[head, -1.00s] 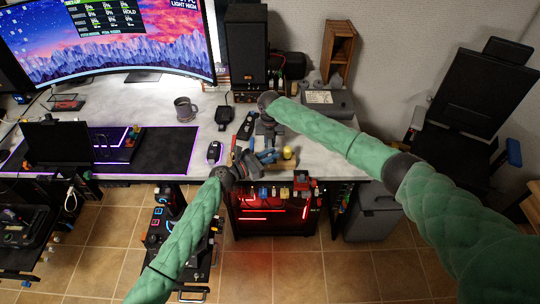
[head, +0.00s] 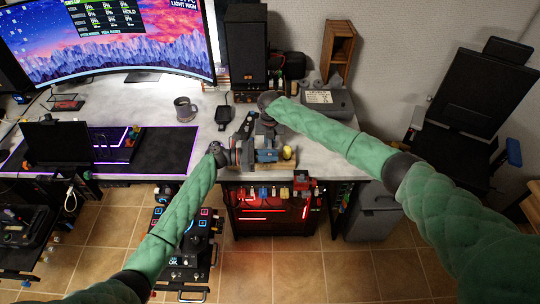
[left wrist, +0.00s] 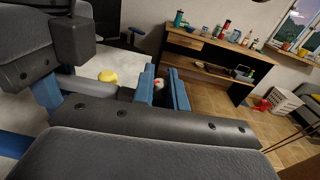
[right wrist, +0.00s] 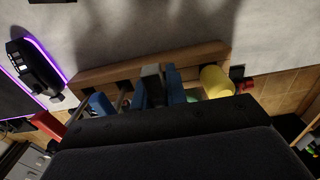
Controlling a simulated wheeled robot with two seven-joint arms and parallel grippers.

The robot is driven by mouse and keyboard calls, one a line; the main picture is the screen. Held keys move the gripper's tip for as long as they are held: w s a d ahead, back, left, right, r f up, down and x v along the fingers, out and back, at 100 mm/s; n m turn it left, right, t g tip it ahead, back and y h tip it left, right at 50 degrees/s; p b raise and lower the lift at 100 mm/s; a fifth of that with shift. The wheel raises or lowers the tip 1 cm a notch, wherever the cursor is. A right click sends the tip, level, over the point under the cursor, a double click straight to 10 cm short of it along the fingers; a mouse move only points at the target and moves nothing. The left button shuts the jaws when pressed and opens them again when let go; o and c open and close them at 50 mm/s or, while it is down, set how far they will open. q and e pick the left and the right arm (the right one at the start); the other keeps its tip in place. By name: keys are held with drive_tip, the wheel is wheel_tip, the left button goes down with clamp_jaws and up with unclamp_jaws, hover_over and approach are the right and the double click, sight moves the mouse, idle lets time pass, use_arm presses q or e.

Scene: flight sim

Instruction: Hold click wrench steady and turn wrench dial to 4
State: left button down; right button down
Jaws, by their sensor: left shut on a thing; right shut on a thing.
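A wooden tool rack (right wrist: 112,72) sits at the table's front edge, with a yellow handle (right wrist: 215,82) and a blue handle (right wrist: 100,103) in it. My right gripper (right wrist: 158,82) points down at the rack and is shut on a grey upright piece (right wrist: 152,74), which looks like the click wrench. My left gripper (head: 240,156) comes in level from the left, close beside the right one. It is shut on a small part, which seems to be the wrench dial. In the left wrist view, its blue fingers (left wrist: 163,88) hide most of that part. The dial's number cannot be read.
A black speaker (head: 246,47) and a grey box (head: 328,103) stand behind the rack. A mug (head: 186,108) and a black mat (head: 150,150) lie to the left. A red-lit case (head: 270,212) is under the table.

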use_arm(q)
drive_tip(key=shift+a+m+g, duration=0.1)
drive_tip(key=shift+m+g, duration=0.2)
drive_tip(key=c, duration=1.5)
unclamp_jaws()
drive_tip(key=shift+o, duration=0.2)
drive_tip(key=shift+r, duration=0.15)
wheel_tip(320, 180, up, 10)
drive_tip(key=shift+f, duration=0.15)
